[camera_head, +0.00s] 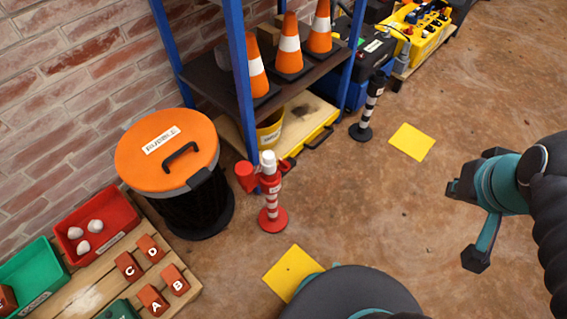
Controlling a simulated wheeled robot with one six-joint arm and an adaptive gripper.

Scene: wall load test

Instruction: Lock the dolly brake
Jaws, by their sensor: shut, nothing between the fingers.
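No part in this view can be told for sure as the dolly or its brake. A low pale platform with a yellow edge (318,124) lies under the blue-framed shelf, partly hidden by the shelf and a post. A red-and-white post (270,205) with red side knobs and a white top stands on the floor in front of it. My gripper (476,260) is at the right, shut and empty, over bare floor. It is well apart from the platform and the red post.
An orange-lidded black bin (165,150) stands by the brick wall. The shelf (205,85) holds traffic cones. A black-and-white post (368,110) stands near a yellow floor square (411,142). Lettered blocks and trays fill the lower left. The floor at right is clear.

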